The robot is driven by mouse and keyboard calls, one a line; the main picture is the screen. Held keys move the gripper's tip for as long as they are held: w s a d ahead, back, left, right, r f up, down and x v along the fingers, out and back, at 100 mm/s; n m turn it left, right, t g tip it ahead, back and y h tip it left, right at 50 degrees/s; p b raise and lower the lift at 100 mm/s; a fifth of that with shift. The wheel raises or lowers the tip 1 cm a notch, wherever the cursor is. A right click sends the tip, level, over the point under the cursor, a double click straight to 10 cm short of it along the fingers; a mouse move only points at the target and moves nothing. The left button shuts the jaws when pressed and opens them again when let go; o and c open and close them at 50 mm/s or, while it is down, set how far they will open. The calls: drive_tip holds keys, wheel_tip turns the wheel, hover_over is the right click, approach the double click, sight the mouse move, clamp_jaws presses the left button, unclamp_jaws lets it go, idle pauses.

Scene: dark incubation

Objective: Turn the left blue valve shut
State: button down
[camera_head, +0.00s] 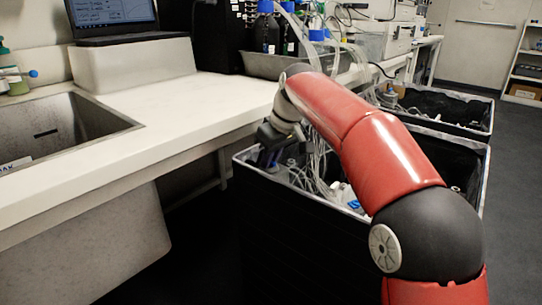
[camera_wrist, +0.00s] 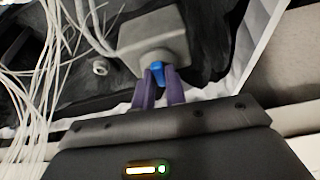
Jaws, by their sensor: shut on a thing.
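In the wrist view, a small blue valve (camera_wrist: 157,72) sits on the front of a grey box-shaped fitting (camera_wrist: 155,35). My gripper (camera_wrist: 160,75) has its two purple fingers closed on either side of the blue valve, and the fingers hide part of it. In the head view my gripper (camera_head: 272,152) reaches down inside the near edge of a black-lined bin (camera_head: 255,160).
Clear tubes (camera_wrist: 40,70) hang left of the fitting. A white counter (camera_head: 185,105) with a sink (camera_head: 60,125) lies left of the bin. Bottles with blue caps (camera_head: 267,30) stand on the counter behind. A second black bin (camera_head: 450,108) is farther back; open floor lies right.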

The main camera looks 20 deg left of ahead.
drive_tip(key=m+p, duration=0.1)
drive_tip(key=m, duration=0.1)
drive_tip(key=m+t+p, duration=0.1)
drive_tip(key=m, duration=0.1)
drive_tip(key=shift+s+a+r+h, duration=0.1)
drive_tip(key=shift+r+h, duration=0.05)
drive_tip(key=shift+h, duration=0.25)
drive_tip(key=m+t+h, duration=0.1)
drive_tip(key=m, duration=0.2)
drive_tip(key=shift+a+m+p, duration=0.1)
drive_tip(key=shift+m+p, duration=0.2)
drive_tip(key=shift+m, duration=0.1)
drive_tip(key=m+h, duration=0.1)
drive_tip(key=m, duration=0.3)
drive_tip(key=shift+a+t+h, duration=0.1)
drive_tip(key=shift+t+h, duration=0.2)
drive_tip(key=shift+h, duration=0.1)
drive_tip(key=shift+m+h, duration=0.6)
drive_tip(key=shift+m, duration=1.1)
drive_tip(key=c, duration=1.4)
unclamp_jaws()
drive_tip(key=shift+c, duration=0.2)
drive_tip(key=shift+a, duration=0.1)
